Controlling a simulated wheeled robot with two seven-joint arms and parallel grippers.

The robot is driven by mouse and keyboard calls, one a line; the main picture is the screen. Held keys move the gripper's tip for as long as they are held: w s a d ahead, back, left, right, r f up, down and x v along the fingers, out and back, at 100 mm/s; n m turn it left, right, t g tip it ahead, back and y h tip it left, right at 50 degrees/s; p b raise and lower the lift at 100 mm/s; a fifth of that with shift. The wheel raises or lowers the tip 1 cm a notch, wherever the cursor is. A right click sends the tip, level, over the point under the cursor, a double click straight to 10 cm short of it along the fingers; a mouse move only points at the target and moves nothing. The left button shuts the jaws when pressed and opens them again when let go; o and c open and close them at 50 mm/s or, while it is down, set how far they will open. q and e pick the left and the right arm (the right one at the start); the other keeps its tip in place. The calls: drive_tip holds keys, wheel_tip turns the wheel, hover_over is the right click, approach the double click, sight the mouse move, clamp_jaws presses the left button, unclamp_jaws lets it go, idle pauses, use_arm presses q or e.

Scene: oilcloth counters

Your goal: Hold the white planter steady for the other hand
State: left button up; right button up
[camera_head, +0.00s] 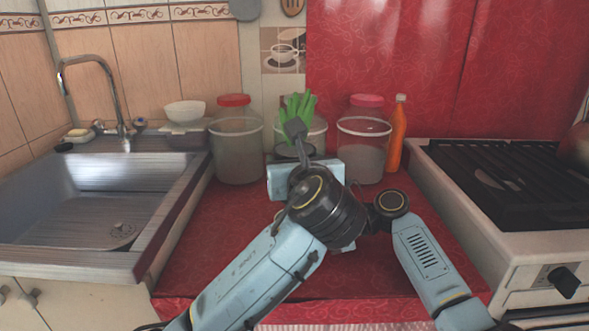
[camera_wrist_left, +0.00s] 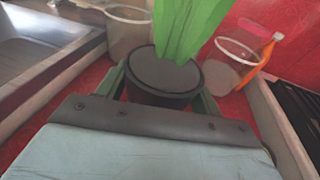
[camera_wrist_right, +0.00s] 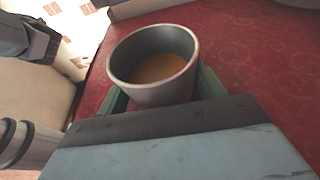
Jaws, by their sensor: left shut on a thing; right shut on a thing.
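The white planter (camera_wrist_right: 152,95) shows in the right wrist view as a greyish-white round pot, with a brown fill at its bottom. My right gripper (camera_wrist_right: 160,86) is shut on it, one green finger at each side. In the head view, my left arm hides the planter and right gripper. My left gripper (camera_head: 294,154) is shut on a dark round pot (camera_wrist_left: 163,78) with a green plant (camera_wrist_left: 187,28) standing in it. The plant's leaves (camera_head: 299,104) also show in the head view, above the gripper and in front of a jar.
Clear jars (camera_head: 237,155) (camera_head: 363,158) and an orange bottle (camera_head: 397,136) stand along the back of the red counter (camera_head: 230,235). A steel sink (camera_head: 80,205) is on the left and a stove (camera_head: 500,185) on the right. The counter's front left is clear.

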drive_tip(key=o, duration=0.9)
drive_tip(key=shift+c, duration=0.2)
